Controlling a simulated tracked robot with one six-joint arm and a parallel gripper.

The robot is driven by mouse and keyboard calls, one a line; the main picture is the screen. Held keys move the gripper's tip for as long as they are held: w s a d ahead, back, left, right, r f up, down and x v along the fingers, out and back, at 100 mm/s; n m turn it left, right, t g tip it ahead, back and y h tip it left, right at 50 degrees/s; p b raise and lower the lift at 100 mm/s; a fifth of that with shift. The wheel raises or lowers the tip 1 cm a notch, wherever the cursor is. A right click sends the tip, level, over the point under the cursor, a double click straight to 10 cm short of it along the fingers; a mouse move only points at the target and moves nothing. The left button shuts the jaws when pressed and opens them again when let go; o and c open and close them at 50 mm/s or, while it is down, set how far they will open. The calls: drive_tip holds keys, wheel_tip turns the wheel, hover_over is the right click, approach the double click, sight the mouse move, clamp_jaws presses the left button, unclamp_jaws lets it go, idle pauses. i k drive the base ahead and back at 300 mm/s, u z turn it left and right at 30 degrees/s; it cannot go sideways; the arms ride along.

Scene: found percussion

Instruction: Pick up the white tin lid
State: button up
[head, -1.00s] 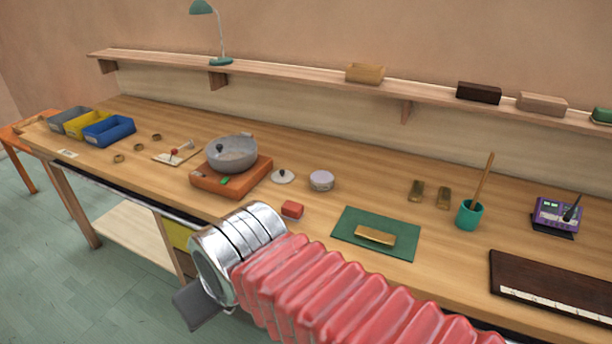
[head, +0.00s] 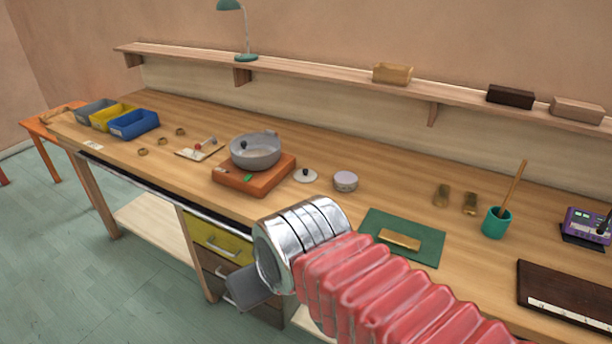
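The white tin lid (head: 305,175) is a small white disc with a dark knob. It lies flat on the bench, between the orange-brown base under the grey pan and a small round pale tin (head: 345,181). My gripper (head: 246,289) is at the lower middle of the head view, in front of the bench's near edge and apart from the lid. Only a grey finger part shows past the silver wrist, so its opening is hidden. The lid is fully in view, beyond my wrist.
A grey pan (head: 256,150) stands on its orange-brown base (head: 232,179) left of the lid. A green mat (head: 428,249) with a brass block (head: 400,240) lies to the right. A teal cup (head: 496,223) holding a stick stands farther right. Bare wood lies behind the lid.

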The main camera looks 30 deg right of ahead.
sight(305, 175)
drive_tip(key=u, duration=0.05)
drive_tip(key=i, duration=1)
drive_tip(key=z, duration=0.05)
